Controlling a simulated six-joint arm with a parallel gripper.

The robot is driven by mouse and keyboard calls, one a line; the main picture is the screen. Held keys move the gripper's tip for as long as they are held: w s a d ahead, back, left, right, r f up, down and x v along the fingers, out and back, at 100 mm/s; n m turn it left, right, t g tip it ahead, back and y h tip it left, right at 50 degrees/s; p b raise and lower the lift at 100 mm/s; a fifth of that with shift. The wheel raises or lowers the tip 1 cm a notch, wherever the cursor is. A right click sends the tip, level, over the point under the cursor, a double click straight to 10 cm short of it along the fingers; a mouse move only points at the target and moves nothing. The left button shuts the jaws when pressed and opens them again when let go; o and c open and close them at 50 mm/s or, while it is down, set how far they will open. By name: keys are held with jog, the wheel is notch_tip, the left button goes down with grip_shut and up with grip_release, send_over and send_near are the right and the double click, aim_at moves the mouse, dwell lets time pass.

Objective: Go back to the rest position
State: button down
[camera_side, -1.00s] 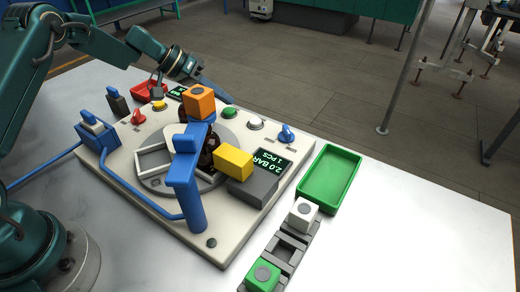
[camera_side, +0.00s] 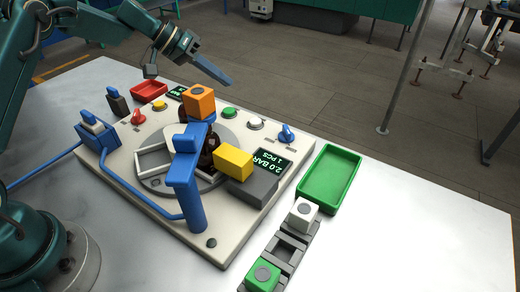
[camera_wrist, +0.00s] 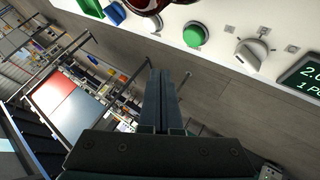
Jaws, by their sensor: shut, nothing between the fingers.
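My gripper (camera_side: 228,80) is shut and empty, raised in the air above the far edge of the white station panel (camera_side: 230,255) in the side view. In the wrist view its two dark fingers (camera_wrist: 161,75) lie together with nothing between them.
A green tray (camera_side: 357,188) and a grey rack with a white block (camera_side: 303,213) and a green block (camera_side: 263,276) stand at the right. A red tray (camera_side: 149,97), several knobs and buttons, and a display (camera_side: 269,164) surround the fixture. The far right table is clear.

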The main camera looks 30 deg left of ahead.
jog(key=s+d+r+m, duration=0.2)
jog(key=d+r, duration=0.3)
jog(key=r, duration=0.4)
jog(key=s+d+r+m+y, duration=0.1)
jog(key=s+d+r, duration=0.15)
jog(key=s, duration=0.25)
jog(key=s+d+r+m+y, duration=0.1)
jog(key=s+d+r, duration=0.15)
jog(key=s, duration=0.25)
jog(key=s+a+f+n+y, duration=0.2)
jog(key=s+f, duration=0.2)
jog(key=s, duration=0.5)
jog(key=s+a+f+n+y, duration=0.2)
jog(key=s+f, duration=0.3)
jog(key=s, duration=0.4)
jog(key=shift+a+n+g+y, duration=0.3)
jog(key=shift+a+y, duration=0.1)
jog(key=shift+a, duration=0.25)
